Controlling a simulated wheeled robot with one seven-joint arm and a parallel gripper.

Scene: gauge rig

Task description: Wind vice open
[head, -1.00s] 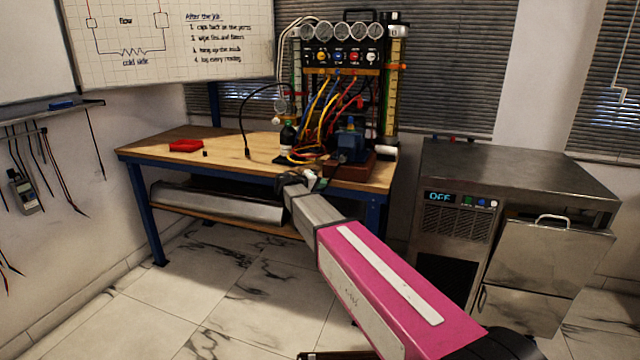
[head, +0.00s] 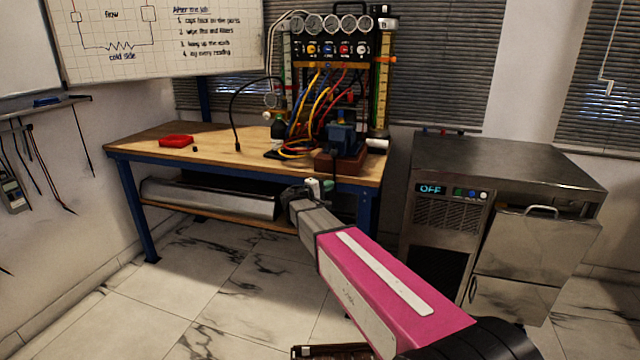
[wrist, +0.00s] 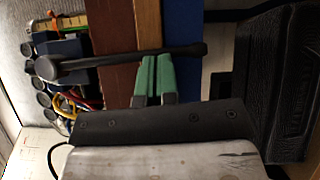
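The blue vice (head: 343,141) sits on a reddish-brown block (head: 340,163) at the front right of the workbench. In the wrist view its dark handle bar (wrist: 100,62) crosses the picture almost level, with a rounded knob at its left end. My gripper (head: 320,187) is just off the bench's front edge, below the vice. In the wrist view the green fingertips of my gripper (wrist: 156,62) are close together and reach the bar. The bar runs across both tips rather than between them; I cannot tell whether they touch it. The vice jaws are not clear.
A steel cabinet unit (head: 505,165) stands to the right.

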